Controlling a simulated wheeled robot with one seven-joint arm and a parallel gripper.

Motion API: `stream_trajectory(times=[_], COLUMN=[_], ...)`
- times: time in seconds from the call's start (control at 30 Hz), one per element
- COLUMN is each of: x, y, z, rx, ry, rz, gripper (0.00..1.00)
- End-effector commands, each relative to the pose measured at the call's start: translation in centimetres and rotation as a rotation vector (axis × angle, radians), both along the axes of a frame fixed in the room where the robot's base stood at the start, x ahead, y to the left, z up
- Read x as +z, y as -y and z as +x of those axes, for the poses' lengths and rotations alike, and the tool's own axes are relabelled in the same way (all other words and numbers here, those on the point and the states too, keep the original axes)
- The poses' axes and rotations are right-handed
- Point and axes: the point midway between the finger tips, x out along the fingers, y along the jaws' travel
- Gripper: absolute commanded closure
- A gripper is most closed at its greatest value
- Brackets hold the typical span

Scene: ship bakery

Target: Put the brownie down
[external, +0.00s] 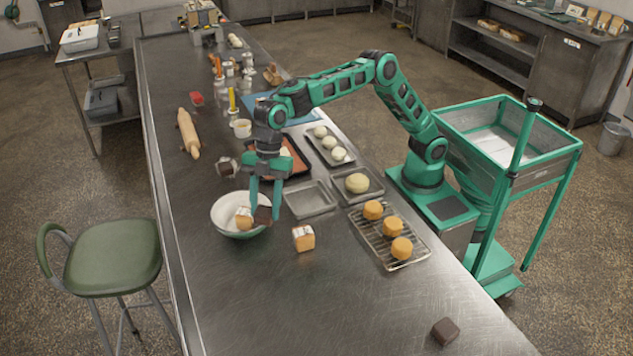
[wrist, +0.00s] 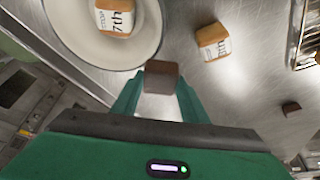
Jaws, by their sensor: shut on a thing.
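My gripper (external: 265,213) is shut on a dark brown brownie (wrist: 161,76), which sits between the two fingertips in the wrist view. In the external view the brownie (external: 262,215) shows partly between the fingers, by the right rim of a white bowl (external: 222,222). Its exact height above the bowl or counter is hard to tell. The bowl (wrist: 75,52) holds a labelled bread-like block (wrist: 115,17). A second dark brownie (external: 445,331) lies alone at the near right end of the counter; it also shows in the wrist view (wrist: 291,109).
A labelled block (external: 303,238) stands on the counter right of the bowl. An empty metal tray (external: 310,199), a tray with a dough ball (external: 357,183) and a wire rack (external: 412,238) with round cakes lie beyond it. The near counter is mostly clear. A rolling pin (external: 188,132) lies left.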

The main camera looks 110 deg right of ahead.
Motion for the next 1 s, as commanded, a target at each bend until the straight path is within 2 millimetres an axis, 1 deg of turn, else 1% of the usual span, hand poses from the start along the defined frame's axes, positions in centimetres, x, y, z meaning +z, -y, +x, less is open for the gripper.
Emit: stream_trajectory(times=[0.03, 0.07, 0.1, 0.17, 0.2, 0.27, 0.3, 0.33, 0.47, 0.5, 0.7, 0.8, 0.9, 1.0], x=[0.1, 0.1, 0.0, 0.0, 0.1, 0.1, 0.1, 0.1, 0.2, 0.2, 0.4, 0.5, 0.5, 0.5], y=[2.5, 3.9, 5.7, 8.5, 10.3, 13.1, 15.0, 16.4, 22.4, 24.4, 32.9, 36.1, 38.3, 39.6], z=[0.6, 0.9, 1.3, 1.9, 2.1, 2.5, 2.6, 2.7, 2.8, 2.7, 1.8, 1.2, 0.7, 0.4], rx=[-0.052, -0.083, -0.125, -0.187, -0.227, -0.289, -0.33, -0.361, -0.493, -0.535, -0.722, -0.793, -0.842, -0.872], ry=[0.0, 0.0, 0.0, 0.001, 0.002, 0.001, 0.003, 0.003, 0.007, 0.008, 0.015, 0.018, 0.02, 0.022], rz=[-0.002, -0.002, -0.002, -0.002, -0.002, -0.002, -0.002, -0.002, 0.0, 0.001, 0.004, 0.006, 0.007, 0.008], gripper=[0.82, 0.82, 0.82, 0.82, 0.82, 0.82, 0.82, 0.82, 0.82, 0.82, 0.82, 0.82, 0.82, 0.82])
